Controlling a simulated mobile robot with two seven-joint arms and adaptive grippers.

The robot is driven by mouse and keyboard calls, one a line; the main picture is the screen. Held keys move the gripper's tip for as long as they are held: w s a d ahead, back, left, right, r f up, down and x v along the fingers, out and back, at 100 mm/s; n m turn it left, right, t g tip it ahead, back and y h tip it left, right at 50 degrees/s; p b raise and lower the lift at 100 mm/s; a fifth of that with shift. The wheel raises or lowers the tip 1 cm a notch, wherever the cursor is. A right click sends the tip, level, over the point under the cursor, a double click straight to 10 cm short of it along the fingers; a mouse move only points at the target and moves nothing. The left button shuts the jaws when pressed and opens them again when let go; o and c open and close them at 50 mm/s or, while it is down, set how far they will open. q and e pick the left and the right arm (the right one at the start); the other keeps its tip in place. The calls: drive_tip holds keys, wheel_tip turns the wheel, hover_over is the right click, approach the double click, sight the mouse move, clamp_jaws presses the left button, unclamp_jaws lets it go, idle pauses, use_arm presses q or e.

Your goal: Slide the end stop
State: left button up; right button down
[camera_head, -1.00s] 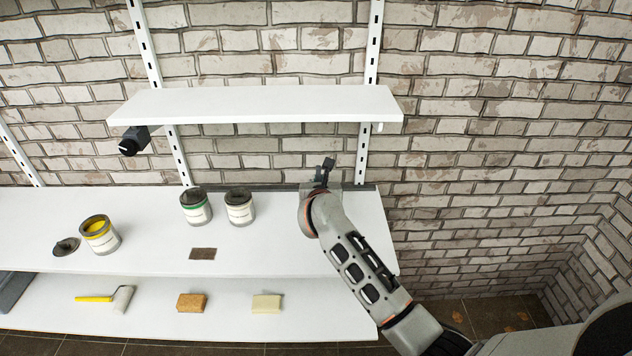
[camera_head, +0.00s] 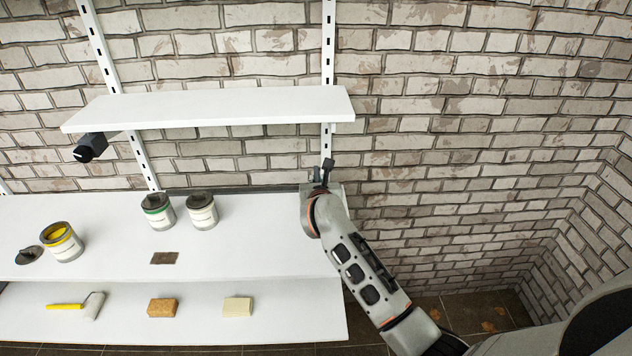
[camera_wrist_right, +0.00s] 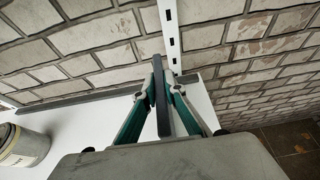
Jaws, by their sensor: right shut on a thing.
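In the right wrist view, my right gripper (camera_wrist_right: 162,88) is shut on a dark grey upright plate, which I take to be the end stop (camera_wrist_right: 159,75). The two green-sided fingers press it from both sides. In the head view, my right gripper (camera_head: 322,184) is at the back right corner of the middle shelf (camera_head: 235,250), by the right wall upright. A dark rail (camera_head: 245,189) runs along the back edge of this shelf.
Paint cans (camera_head: 201,211) stand on the middle shelf, left of my arm. An open yellow can (camera_head: 62,242) is farther left. The upper shelf (camera_head: 215,108) hangs above, with a black device (camera_head: 90,147) at its left end. A brick wall (camera_head: 470,150) stands behind.

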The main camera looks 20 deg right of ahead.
drive_tip(key=c, duration=2.4)
unclamp_jaws()
drive_tip(key=v, duration=1.2)
